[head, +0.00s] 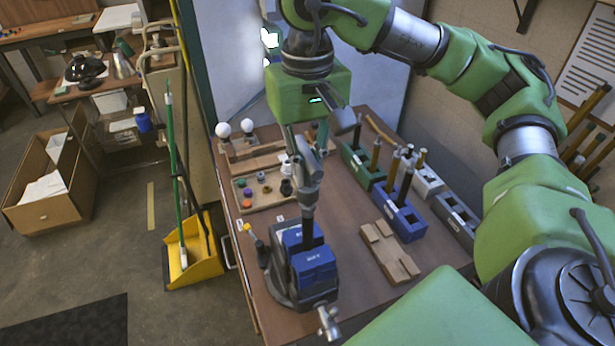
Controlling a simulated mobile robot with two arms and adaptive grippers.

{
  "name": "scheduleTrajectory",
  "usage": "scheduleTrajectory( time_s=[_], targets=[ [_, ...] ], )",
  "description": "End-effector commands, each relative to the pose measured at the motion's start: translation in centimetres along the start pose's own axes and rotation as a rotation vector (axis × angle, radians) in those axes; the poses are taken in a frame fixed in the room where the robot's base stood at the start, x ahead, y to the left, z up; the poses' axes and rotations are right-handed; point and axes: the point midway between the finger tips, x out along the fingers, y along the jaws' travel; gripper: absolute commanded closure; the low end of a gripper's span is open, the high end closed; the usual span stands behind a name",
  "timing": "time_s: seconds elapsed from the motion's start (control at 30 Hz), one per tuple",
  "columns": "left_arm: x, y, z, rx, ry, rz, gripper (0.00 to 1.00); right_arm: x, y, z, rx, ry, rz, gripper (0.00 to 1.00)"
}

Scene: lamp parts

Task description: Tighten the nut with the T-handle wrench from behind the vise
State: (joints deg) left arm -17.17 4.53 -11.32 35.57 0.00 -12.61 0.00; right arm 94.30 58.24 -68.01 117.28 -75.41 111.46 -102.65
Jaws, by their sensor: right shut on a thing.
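The vise (315,268) stands at the front left of the workbench, with blue jaw blocks on a dark base. My right gripper (307,168) is above it, pointing down, and is shut on the T-handle wrench (308,218). The wrench's dark shaft runs down from the fingers to the blue jaws. Its handle is mostly covered by the fingers. The nut is not visible; the jaws and shaft hide that spot, so I cannot tell whether the wrench touches it. My left gripper is not in view.
Blue (400,217) and green (362,168) holders with handled tools stand right of the wrench. A wooden block (388,252) lies right of the vise. A parts tray (262,204) and white bulbs (223,130) lie behind. A yellow dustpan (193,258) stands on the floor left.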

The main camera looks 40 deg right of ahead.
Motion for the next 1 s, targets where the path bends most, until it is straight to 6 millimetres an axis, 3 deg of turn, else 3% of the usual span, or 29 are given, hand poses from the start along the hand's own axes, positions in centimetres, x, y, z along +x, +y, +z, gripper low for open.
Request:
scheduleTrajectory(
  time_s=[0.27,0.5,0.7,1.0],
  targets=[
    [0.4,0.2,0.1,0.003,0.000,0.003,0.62,0.1,0.0,0.0,-0.035,0.000,0.000,1.00],
    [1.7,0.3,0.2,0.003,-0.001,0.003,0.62,0.3,-0.1,0.0,-0.215,-0.001,-0.001,1.00],
    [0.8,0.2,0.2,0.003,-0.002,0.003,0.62,-0.1,0.0,0.0,-0.453,-0.003,0.001,1.00],
    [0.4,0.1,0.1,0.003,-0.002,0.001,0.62,-0.1,0.0,0.0,-0.630,-0.003,0.001,1.00]
  ],
)
